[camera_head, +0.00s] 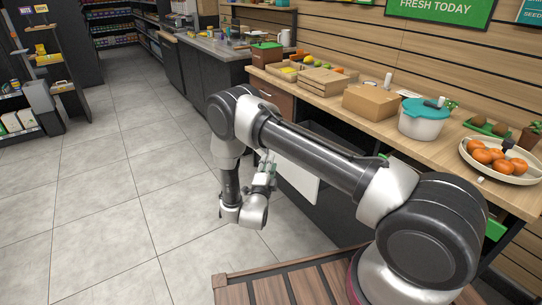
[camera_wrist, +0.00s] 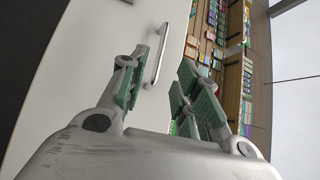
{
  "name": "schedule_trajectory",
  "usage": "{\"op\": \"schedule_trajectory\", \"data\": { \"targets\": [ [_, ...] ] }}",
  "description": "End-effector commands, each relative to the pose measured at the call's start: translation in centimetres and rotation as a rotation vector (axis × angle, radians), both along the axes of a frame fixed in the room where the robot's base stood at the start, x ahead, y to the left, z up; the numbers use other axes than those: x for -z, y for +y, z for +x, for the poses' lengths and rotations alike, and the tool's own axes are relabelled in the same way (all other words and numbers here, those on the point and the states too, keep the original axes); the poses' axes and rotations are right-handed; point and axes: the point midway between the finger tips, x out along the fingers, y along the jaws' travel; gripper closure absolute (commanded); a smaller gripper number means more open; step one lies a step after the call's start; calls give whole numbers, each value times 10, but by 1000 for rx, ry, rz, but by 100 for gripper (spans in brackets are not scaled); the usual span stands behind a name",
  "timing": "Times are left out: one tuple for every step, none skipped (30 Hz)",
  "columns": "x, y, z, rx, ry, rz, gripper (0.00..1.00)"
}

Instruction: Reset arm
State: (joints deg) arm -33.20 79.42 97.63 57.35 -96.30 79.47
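My gripper (camera_head: 265,172) hangs at the end of my bent arm, over the tiled floor in front of the counter. In the wrist view my gripper (camera_wrist: 162,88) has its two green-padded fingers apart, with nothing held between them. A white panel (camera_head: 298,182), like a drawer or door front, stands just right of the gripper in the head view. The wrist view shows a white panel (camera_wrist: 85,55) with a silver bar handle (camera_wrist: 158,55) beyond the fingers. I cannot tell the exact distance to the handle; the fingers do not appear closed on it.
The wooden counter (camera_head: 338,107) holds a cardboard box (camera_head: 371,102), a teal-lidded pot (camera_head: 423,120) and a plate (camera_head: 524,178) of oranges (camera_head: 481,156). Wooden crates of produce stand farther back. The tiled floor (camera_head: 110,195) to the left is clear.

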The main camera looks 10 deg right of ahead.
Motion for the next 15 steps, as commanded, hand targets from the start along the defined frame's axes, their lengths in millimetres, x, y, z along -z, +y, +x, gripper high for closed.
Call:
{"op": "schedule_trajectory", "data": {
  "targets": [
    [1, 4, -7, -3, 2, -1, 68],
    [2, 5, -11, -2, 2, -2, 68],
    [2, 7, -15, -2, 1, -2, 68],
    [3, 9, -17, -2, 1, -1, 68],
    [3, 9, -19, -2, 1, -1, 68],
    [3, 10, -21, -1, -1, 0, 68],
    [3, 10, -22, 0, -1, 0, 68],
    [3, 10, -23, 1, -1, 0, 68],
    [3, 10, -23, 1, -1, 0, 68],
    [3, 10, -23, 1, -1, 0, 68],
    [3, 10, -23, 1, -1, 0, 68],
    [3, 10, -23, 1, -1, 0, 68],
    [3, 10, -23, 1, -1, 0, 68],
    [3, 10, -23, 1, -1, 0, 68],
    [3, 10, -23, 1, 0, 0, 68]
  ]
}}
